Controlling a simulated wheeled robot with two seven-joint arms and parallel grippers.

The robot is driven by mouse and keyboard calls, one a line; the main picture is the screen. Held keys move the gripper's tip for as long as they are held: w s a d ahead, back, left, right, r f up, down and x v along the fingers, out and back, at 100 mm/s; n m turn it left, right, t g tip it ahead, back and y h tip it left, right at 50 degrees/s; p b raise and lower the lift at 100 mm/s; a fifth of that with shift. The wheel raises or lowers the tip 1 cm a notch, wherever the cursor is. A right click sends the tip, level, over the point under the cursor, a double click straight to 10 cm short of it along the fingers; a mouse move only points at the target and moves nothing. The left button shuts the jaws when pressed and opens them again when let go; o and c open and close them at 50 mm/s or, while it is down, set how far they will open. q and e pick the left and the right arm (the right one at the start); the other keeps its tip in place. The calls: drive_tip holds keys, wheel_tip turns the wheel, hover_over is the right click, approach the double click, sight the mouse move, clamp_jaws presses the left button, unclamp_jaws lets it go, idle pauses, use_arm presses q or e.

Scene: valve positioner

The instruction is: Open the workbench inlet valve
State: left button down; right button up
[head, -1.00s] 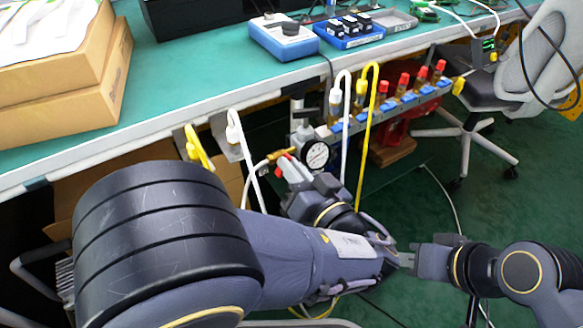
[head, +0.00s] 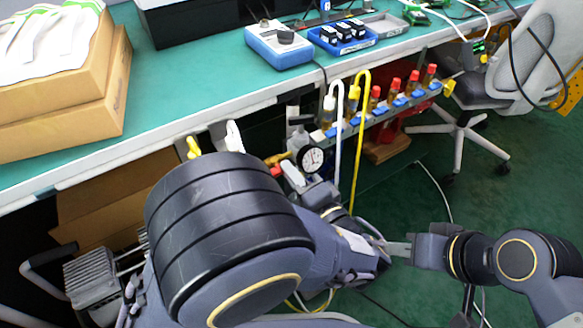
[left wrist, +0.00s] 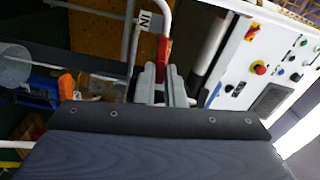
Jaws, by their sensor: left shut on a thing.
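The inlet valve has a red lever handle (left wrist: 163,50), seen in the left wrist view beside a white pipe with an "IN" tag (left wrist: 146,20). My left gripper (left wrist: 162,82) is shut on this handle, its two fingers close together at its near end. In the head view my left gripper (head: 293,174) is below the bench edge, just left of and below a round pressure gauge (head: 311,159). A bit of the red handle (head: 276,171) shows there. The valve body is mostly hidden. My right gripper (head: 398,249) is away from the valve, low over the green floor; its finger gap is unclear.
A manifold with red-topped valves (head: 395,97) runs under the bench, right of the gauge. The green workbench (head: 190,75) overhangs this area. A grey chair (head: 475,100) stands at right. A control panel (left wrist: 270,60) shows in the left wrist view.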

use_arm(q)
drive_tip(key=shift+f+m+p, duration=0.1)
drive_tip(key=shift+m+p, duration=0.25)
drive_tip(key=shift+m, duration=0.55)
use_arm(e)
drive_tip(key=shift+r, duration=0.6)
use_arm(q)
drive_tip(key=c, duration=1.5)
unclamp_jaws()
